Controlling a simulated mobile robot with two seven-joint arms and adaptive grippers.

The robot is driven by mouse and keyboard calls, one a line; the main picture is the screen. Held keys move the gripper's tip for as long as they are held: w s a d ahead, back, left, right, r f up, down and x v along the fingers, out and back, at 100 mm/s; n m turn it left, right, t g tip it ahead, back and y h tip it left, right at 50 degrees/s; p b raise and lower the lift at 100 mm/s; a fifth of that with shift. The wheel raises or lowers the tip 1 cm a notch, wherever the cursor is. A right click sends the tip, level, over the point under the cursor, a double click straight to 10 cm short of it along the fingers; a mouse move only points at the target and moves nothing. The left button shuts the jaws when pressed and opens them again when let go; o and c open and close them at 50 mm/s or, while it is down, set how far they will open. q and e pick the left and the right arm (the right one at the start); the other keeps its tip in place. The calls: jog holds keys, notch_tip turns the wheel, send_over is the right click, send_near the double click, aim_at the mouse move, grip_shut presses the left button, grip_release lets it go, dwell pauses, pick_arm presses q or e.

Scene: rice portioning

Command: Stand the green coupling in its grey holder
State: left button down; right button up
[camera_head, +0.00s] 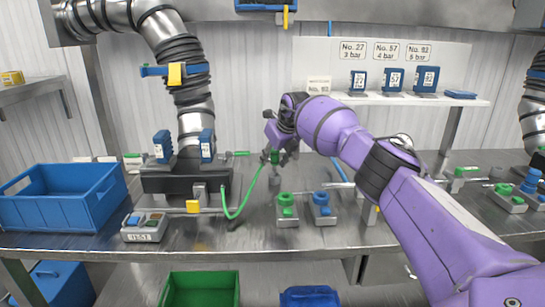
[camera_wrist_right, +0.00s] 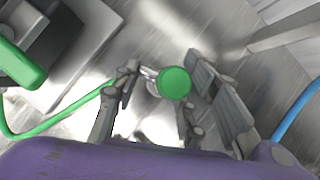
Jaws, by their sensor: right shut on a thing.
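My right gripper (camera_head: 276,156) is shut on the green coupling (camera_head: 275,158) above the middle of the bench. In the right wrist view the coupling's round green end (camera_wrist_right: 174,83) shows between the fingers of the right gripper (camera_wrist_right: 160,95). A green hose (camera_head: 249,192) runs from near the coupling down to the left in a loop. A short grey cylinder, which looks like the grey holder (camera_head: 275,181), stands directly below the coupling. I cannot tell whether the two touch. My left gripper is not in view.
Two grey blocks with a green fitting (camera_head: 287,199) and a blue fitting (camera_head: 321,199) stand just right and in front. A dark machine base (camera_head: 165,182) is to the left, beside a blue crate (camera_head: 70,205). A blue hose (camera_head: 338,170) lies behind.

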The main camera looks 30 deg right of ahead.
aim_at(273, 165)
jog(key=shift+f, duration=0.35)
dwell(0.6)
jog(key=shift+f, duration=1.25)
dwell(0.6)
jog(key=shift+s+a+f, duration=0.15)
jog(key=shift+a+f, duration=0.05)
jog(key=shift+f, duration=0.4)
dwell(0.6)
jog(key=o, duration=1.4)
jog(key=shift+f, duration=0.1)
jog(key=shift+d+r, duration=0.1)
jog(key=shift+r, duration=0.1)
jog(key=o, duration=0.5)
jog(key=shift+r, duration=0.1)
